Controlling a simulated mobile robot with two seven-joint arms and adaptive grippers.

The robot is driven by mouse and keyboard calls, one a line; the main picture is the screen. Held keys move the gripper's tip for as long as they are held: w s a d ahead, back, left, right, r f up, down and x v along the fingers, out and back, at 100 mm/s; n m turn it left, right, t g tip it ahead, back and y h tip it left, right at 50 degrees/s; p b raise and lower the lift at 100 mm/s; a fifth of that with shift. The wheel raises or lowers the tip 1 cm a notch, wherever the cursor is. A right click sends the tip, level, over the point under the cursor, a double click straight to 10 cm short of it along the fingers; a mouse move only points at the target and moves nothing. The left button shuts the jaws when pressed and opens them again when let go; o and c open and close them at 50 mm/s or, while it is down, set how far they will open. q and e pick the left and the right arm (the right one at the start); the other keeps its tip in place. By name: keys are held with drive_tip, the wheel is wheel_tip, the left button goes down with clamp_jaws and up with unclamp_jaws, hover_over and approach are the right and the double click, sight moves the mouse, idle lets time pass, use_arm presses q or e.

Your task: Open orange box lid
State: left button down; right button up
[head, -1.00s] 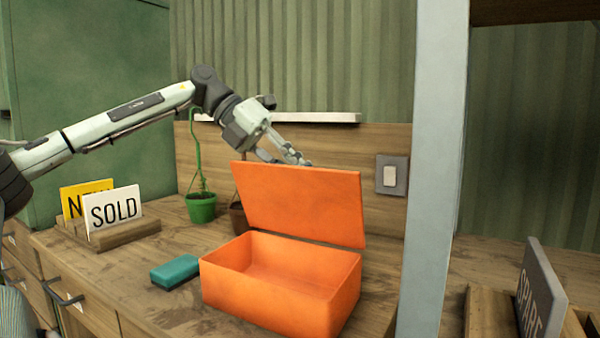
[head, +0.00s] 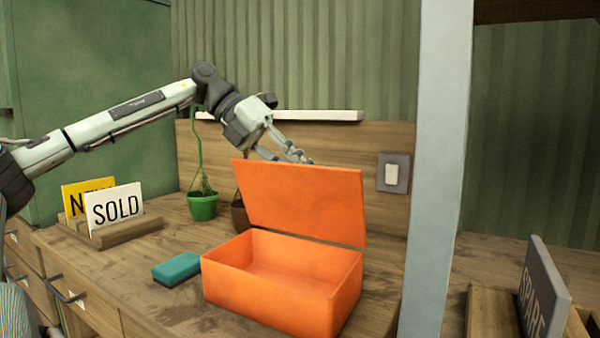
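The orange box (head: 283,305) sits on the wooden counter, and its inside is visible and looks empty. Its lid (head: 303,203) stands raised at the back edge, near upright. My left gripper (head: 296,158) is at the lid's upper edge, with its fingers partly hidden behind the lid. I cannot tell whether the fingers are open or shut, or whether they touch the lid. My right gripper is not in view.
A teal sponge (head: 177,270) lies left of the box. A green potted plant (head: 203,207) and a brown pot (head: 239,216) stand behind it. A SOLD sign (head: 115,206) is at left. A grey post (head: 437,170) rises at right.

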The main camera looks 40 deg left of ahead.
sight(250, 165)
use_arm(q)
drive_tip(key=c, duration=1.4)
unclamp_jaws()
drive_tip(key=shift+a+r, duration=0.1)
drive_tip(key=v, duration=1.2)
